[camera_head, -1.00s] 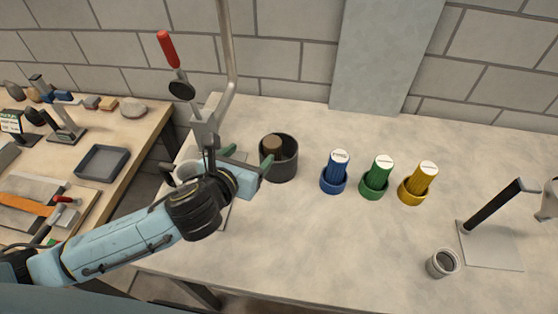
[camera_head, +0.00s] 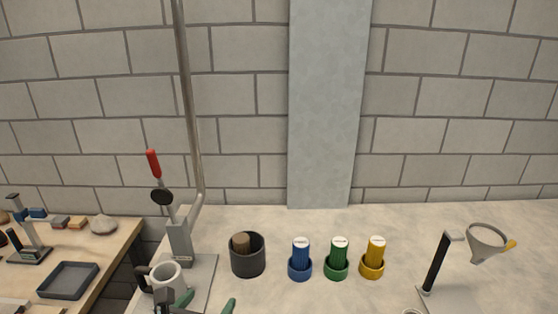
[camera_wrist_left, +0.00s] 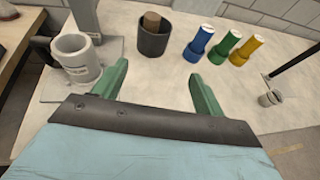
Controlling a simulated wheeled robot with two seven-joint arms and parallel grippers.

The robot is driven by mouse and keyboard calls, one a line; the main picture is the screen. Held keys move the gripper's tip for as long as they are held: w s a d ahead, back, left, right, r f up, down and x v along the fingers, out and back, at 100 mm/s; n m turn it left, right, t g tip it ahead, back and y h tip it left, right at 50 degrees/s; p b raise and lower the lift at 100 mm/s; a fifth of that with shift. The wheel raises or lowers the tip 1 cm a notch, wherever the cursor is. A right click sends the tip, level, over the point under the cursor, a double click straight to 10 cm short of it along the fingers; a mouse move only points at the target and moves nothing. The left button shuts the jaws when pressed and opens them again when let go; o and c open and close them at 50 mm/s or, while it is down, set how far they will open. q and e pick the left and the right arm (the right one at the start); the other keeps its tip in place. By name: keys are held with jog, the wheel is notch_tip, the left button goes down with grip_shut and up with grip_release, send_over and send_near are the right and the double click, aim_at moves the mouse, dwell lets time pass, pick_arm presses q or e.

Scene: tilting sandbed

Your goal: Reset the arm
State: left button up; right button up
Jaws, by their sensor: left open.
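The grey mug-like cylinder (camera_wrist_left: 76,58) is to the left of the fingers. My right gripper is in neither view.
A lever stand with a red handle (camera_head: 153,164) rises left of the dark cup. Blue (camera_head: 301,259), green (camera_head: 337,258) and yellow (camera_head: 373,257) tubes stand in holders. A funnel stand (camera_head: 436,265) is at right. A side table (camera_head: 112,250) is at left.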

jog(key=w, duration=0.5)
pick_arm(q)
jog(key=s+a+f+n+g+y, duration=0.1)
jog(key=s+a+f+n+g, duration=0.2)
jog(key=s+n, duration=0.65)
jog(key=s+a+f+n+g+y, duration=0.1)
jog(key=s+a+f+n+g, duration=0.3)
jog(key=n, duration=1)
jog(key=s+a+f+n+g, duration=0.1)
jog(key=s+f+n+g, duration=0.2)
jog(key=s+n, duration=0.7)
notch_tip(320, 180, down, 31)
jog(key=n+g+b, duration=0.1)
jog(key=n+b, duration=0.2)
jog(key=b, duration=0.2)
jog(key=s+a+f+g+b, duration=0.1)
jog(key=s+f+b, duration=0.3)
jog(key=s+f, duration=1.2)
jog(key=shift+s+a+f+m+y, duration=0.3)
jog(key=shift+a+f, duration=0.3)
jog(key=shift+a, duration=0.3)
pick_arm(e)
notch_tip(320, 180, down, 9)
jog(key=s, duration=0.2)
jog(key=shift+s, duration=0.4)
